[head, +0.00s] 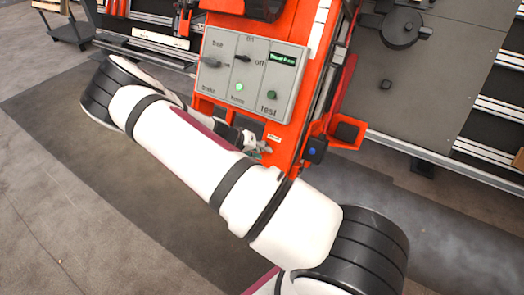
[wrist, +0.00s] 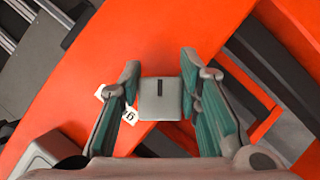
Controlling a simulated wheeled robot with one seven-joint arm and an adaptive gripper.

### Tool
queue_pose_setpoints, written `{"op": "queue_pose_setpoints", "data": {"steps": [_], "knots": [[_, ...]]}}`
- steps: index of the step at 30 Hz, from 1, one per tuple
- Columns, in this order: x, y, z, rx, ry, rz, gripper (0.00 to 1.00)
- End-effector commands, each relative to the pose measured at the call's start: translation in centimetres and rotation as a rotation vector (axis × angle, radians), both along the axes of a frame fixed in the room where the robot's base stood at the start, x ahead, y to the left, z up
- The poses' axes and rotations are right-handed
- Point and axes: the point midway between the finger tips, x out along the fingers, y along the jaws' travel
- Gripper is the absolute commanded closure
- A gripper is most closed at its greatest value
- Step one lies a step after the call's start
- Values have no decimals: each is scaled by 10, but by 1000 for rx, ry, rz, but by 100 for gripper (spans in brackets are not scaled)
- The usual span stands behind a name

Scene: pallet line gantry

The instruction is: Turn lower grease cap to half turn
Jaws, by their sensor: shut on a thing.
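The lower grease cap (wrist: 160,106) is a small grey, square-faced block on the orange column, in the middle of the wrist view. A short dark line marks its upper half, upright in that picture. My gripper (wrist: 160,76) has one finger on each side of the cap and is shut on it. In the head view my gripper (head: 258,144) is at the orange column below the control panel, partly behind my arm. I cannot make out the cap there. A white label (wrist: 130,115), partly covered by the left finger, sits beside the cap.
The grey control panel (head: 250,75) with knobs, a lit green lamp and a small display is just above my gripper. An orange bracket with a blue button (head: 313,151) sticks out to the right. A grey cabinet (head: 430,80) stands behind.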

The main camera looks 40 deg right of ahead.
Motion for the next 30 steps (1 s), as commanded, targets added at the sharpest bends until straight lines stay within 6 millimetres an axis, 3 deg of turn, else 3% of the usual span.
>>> {"op": "queue_pose_setpoints", "data": {"steps": [18, 30], "knots": [[4, 5, -5, 164, -439, -254, 97], [6, 6, -6, 211, -567, -326, 97]]}}
